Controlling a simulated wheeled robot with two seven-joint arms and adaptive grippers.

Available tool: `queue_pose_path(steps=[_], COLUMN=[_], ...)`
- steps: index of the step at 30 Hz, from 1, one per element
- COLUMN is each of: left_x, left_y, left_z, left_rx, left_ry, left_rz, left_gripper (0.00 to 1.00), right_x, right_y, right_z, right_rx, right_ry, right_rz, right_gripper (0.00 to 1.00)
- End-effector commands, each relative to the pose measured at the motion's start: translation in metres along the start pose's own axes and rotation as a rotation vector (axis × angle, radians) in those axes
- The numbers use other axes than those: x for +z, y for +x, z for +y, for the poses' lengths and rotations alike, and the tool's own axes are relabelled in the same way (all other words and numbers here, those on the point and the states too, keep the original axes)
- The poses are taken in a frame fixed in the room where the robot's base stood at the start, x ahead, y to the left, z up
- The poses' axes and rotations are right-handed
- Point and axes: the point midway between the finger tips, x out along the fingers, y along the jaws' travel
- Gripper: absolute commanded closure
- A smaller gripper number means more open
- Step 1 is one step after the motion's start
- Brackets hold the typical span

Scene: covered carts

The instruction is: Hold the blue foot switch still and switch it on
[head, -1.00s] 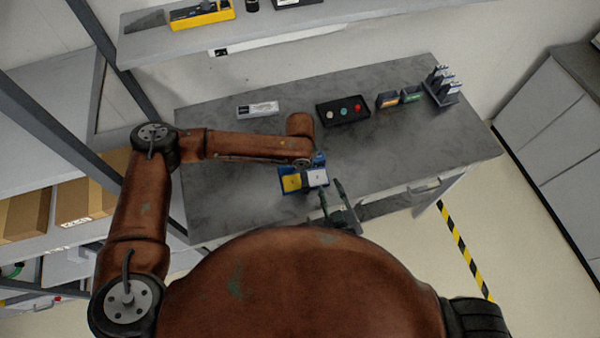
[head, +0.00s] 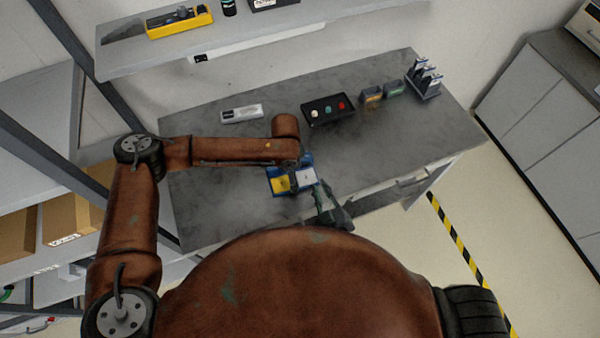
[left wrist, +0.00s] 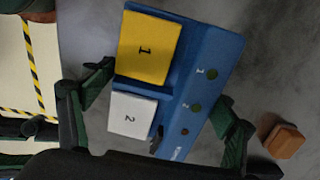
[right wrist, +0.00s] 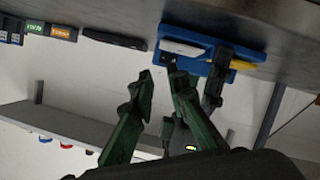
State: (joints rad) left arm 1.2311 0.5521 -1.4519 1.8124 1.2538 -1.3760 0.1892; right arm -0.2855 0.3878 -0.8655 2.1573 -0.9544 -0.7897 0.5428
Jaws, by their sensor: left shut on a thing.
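The blue foot switch (head: 272,183) lies on the grey workbench, with a yellow pedal (left wrist: 149,47) marked 1 and a white pedal (left wrist: 131,119) marked 2. My right gripper (head: 320,190) is at the bench's front edge, close to the white pedal. In the right wrist view its fingertips (right wrist: 162,74) are apart, with nothing between them, short of the switch.
A label strip (head: 241,113) lies at back left. An orange-brown block (left wrist: 284,141) lies near the switch.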

Motion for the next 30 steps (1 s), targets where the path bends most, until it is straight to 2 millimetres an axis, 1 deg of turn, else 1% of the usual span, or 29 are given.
queue_pose_path(steps=[1, 2, 5, 6, 8, 9, 13, 18, 21, 25, 27, 30], left_x=[0.0, 0.0, 0.0, 0.0, 0.0, 0.0, 0.0, 0.0, 0.0, 0.0, 0.0, 0.0], left_y=[0.0, 0.0, 0.0, 0.0, 0.0, 0.0, 0.0, 0.0, 0.0, 0.0, 0.0, 0.0], left_z=[-0.001, -0.001, -0.001, -0.001, -0.001, -0.001, -0.001, -0.001, -0.001, -0.001, -0.001, -0.001], left_rx=[-0.001, -0.001, -0.001, -0.001, -0.001, -0.001, -0.001, -0.001, -0.001, -0.001, -0.001, -0.001], left_ry=[0.0, 0.0, -0.001, -0.001, -0.001, -0.001, -0.001, -0.001, -0.001, -0.001, -0.001, -0.001], left_rz=[0.0, 0.0, 0.0, 0.0, 0.0, 0.0, 0.0, -0.001, -0.001, -0.001, -0.001, -0.001], left_gripper=[0.63, 0.63, 0.63, 0.63, 0.63, 0.63, 0.63, 0.63, 0.63, 0.63, 0.63, 0.63], right_x=[0.004, 0.006, 0.014, 0.016, 0.02, 0.022, 0.028, 0.033, 0.035, 0.037, 0.038, 0.038], right_y=[0.0, 0.0, -0.002, -0.003, -0.005, -0.007, -0.013, -0.022, -0.029, -0.036, -0.039, -0.041], right_z=[-0.001, -0.001, -0.001, -0.002, -0.003, -0.004, -0.007, -0.017, -0.024, -0.032, -0.035, -0.039], right_rx=[0.012, 0.021, 0.06, 0.078, 0.103, 0.121, 0.178, 0.256, 0.304, 0.358, 0.381, 0.403], right_ry=[-0.091, -0.16, -0.44, -0.565, -0.753, -0.878, -1.285, -1.806, -2.076, -2.348, -2.449, -2.539], right_rz=[-0.003, -0.005, -0.013, -0.018, -0.026, -0.032, -0.055, -0.096, -0.125, -0.159, -0.173, -0.188], right_gripper=[0.9, 0.92, 0.99, 1.0, 1.0, 1.0, 1.0, 1.0, 1.0, 1.0, 1.0, 1.0])
